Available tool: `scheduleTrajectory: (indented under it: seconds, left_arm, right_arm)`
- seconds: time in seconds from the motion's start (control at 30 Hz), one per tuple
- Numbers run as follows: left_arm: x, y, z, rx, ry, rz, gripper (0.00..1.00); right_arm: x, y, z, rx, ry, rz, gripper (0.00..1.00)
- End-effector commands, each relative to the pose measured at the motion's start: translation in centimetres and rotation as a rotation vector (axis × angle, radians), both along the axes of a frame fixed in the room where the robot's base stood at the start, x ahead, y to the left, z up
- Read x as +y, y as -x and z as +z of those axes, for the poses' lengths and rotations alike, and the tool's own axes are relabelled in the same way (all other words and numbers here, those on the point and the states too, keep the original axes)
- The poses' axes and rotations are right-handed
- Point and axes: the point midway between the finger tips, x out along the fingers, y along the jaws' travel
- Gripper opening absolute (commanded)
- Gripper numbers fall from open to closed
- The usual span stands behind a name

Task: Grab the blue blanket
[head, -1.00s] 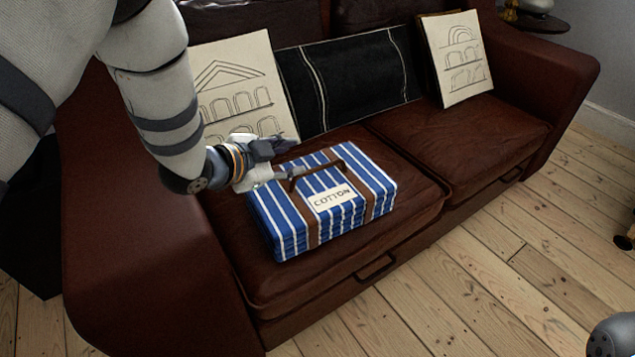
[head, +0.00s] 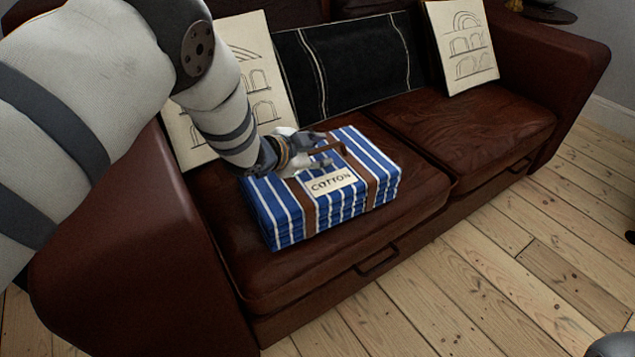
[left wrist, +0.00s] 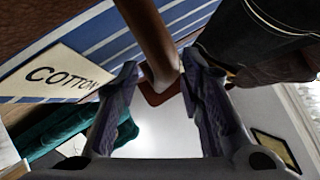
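The blue blanket (head: 345,208) is a folded, white-striped stack with brown straps, a brown handle and a COTTON label. It lies on the left seat of the sofa. My left gripper (head: 328,150) is over its top at the handle. In the left wrist view, the two fingers of the left gripper (left wrist: 160,78) stand apart, with the brown handle (left wrist: 150,35) showing between them. I cannot tell whether either finger touches it. The blanket's label (left wrist: 65,75) also shows there. My right gripper is not in view.
The brown leather sofa (head: 470,130) has a near armrest at the left. A black cushion (head: 350,65) and two cushions with building drawings, left (head: 265,85) and right (head: 462,45), lean on its back. The wooden floor (head: 500,260) in front is clear.

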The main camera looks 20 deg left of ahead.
Motion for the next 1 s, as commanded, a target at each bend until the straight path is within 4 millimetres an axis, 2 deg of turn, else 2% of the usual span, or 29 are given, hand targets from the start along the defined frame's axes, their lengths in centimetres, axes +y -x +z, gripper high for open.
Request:
scheduleTrajectory:
  seconds: [0.03,0.07,0.2,0.73,1.0]
  left_arm:
    - [0.0,0.0,0.1,0.000,0.000,0.000,0.35]
    - [0.0,0.0,0.1,0.000,0.000,0.000,0.31]
    - [0.0,0.0,0.1,0.000,0.000,0.000,0.00]
    - [0.0,0.0,0.5,-0.005,0.004,0.000,0.00]
    - [0.0,-0.1,3.1,-0.009,0.002,0.000,0.00]
  right_arm:
    - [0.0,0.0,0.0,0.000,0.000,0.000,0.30]
    - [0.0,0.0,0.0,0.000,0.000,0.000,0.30]
    - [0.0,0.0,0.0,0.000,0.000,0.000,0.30]
    - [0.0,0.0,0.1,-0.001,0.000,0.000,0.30]
    - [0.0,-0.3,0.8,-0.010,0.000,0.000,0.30]
